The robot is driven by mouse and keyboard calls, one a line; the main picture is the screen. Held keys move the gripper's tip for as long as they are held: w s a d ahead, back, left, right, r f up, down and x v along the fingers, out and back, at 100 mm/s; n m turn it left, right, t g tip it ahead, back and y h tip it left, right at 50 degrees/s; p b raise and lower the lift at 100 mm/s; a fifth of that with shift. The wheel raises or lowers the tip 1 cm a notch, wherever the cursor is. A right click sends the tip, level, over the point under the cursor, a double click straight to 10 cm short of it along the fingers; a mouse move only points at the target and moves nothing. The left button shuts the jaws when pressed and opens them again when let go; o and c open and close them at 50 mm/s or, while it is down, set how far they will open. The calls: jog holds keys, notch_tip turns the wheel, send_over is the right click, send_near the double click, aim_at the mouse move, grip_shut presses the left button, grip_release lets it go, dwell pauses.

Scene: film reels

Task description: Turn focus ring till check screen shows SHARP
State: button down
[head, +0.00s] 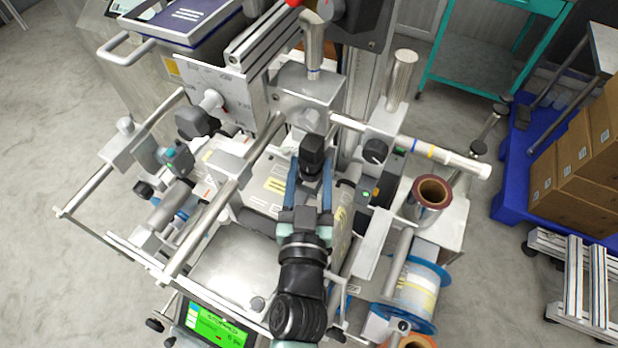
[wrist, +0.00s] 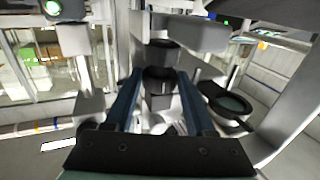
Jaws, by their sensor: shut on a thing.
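My gripper (head: 312,178) reaches over the machine's middle. Its two blue fingers are shut on either side of a dark ring-like part (wrist: 159,73), seemingly the focus ring, under a black camera-like body (head: 312,152). In the wrist view the fingertips (wrist: 158,80) meet the sides of that dark part. The fingers partly hide the ring in the head view. A lit green screen (head: 215,328) sits at the machine's lower front. It seems to be the check screen, but its writing is too small and tilted to read.
Metal rails (head: 215,215) run along the left of the machine. A brown-and-silver roll (head: 430,195) and a blue-flanged reel (head: 418,290) are at the right. Cardboard boxes (head: 570,165) stand on a blue pallet farther right. Bare floor lies left of the machine.

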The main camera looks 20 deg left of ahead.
jog(key=shift+w+d+f+n+g+y+b, duration=0.2)
jog(key=shift+n+y+b, duration=0.45)
jog(key=shift+b, duration=1.85)
jog(key=shift+w+d+r+n+g+y+b, duration=0.15)
jog(key=shift+n+g+y+b, duration=0.45)
jog(key=shift+b, duration=1.85)
jog(key=shift+s+d+f+y+b, duration=0.1)
jog(key=shift+f+y+b, duration=0.05)
jog(key=shift+y+b, duration=0.4)
jog(key=shift+r+n+g+y+b, duration=0.25)
jog(key=shift+n+g+y+b, duration=0.45)
jog(key=shift+b, duration=0.35)
jog(key=shift+c, duration=1.2)
grip_release()
jog(key=shift+s, duration=0.1)
jog(key=shift+r+m+p, duration=0.1)
jog(key=shift+m+p, duration=0.15)
jog(key=shift+p, duration=0.45)
jog(key=m+t+h+p, duration=0.1)
jog(key=p, duration=0.2)
jog(key=h+p, duration=0.2)
jog(key=p, duration=0.1)
jog(key=shift+r+m+t, duration=0.15)
jog(key=shift+m+t, duration=0.25)
